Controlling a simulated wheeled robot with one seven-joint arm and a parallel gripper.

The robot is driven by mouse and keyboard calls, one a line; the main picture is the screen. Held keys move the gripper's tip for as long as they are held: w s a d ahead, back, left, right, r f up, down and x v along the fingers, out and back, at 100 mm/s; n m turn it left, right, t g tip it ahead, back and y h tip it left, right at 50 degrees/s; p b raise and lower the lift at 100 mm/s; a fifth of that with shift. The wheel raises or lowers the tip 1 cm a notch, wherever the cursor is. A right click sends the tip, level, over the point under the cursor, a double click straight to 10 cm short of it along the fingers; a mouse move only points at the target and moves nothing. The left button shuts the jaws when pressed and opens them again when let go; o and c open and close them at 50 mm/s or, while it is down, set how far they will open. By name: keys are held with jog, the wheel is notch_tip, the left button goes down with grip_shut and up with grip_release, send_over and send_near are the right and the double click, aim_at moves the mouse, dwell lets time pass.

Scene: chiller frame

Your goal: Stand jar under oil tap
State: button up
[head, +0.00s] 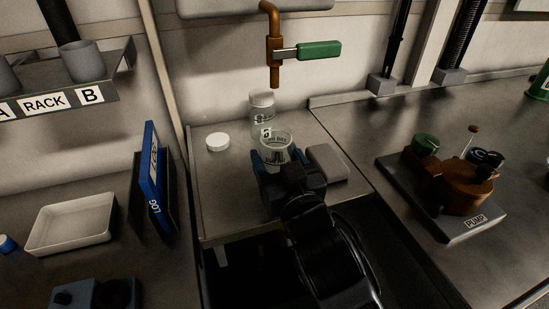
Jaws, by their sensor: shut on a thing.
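A clear open jar (277,142) with dark print on its side is held in my gripper (280,162) over the small steel counter. My gripper is shut on the jar; its black and blue fingers hide the jar's lower part. I cannot tell whether the jar's base touches the counter. The oil tap (274,45) is a copper pipe with a green lever handle (319,50), and its spout points down above and behind the jar. A second clear jar (262,112) with a pale lid stands behind the held jar, below the spout.
A white lid (217,141) lies left of the jars, and a grey block (327,162) lies right of my gripper. A blue binder (151,175) stands at the counter's left edge, near a white tray (71,224). A pump (459,185) sits on the right bench.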

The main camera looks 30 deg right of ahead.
jog(key=shift+w+d+f, duration=0.1)
jog(key=shift+w+f, duration=0.4)
jog(key=shift+f, duration=0.1)
jog(key=shift+f, duration=0.15)
jog(key=o, duration=1)
jog(key=shift+o, duration=0.2)
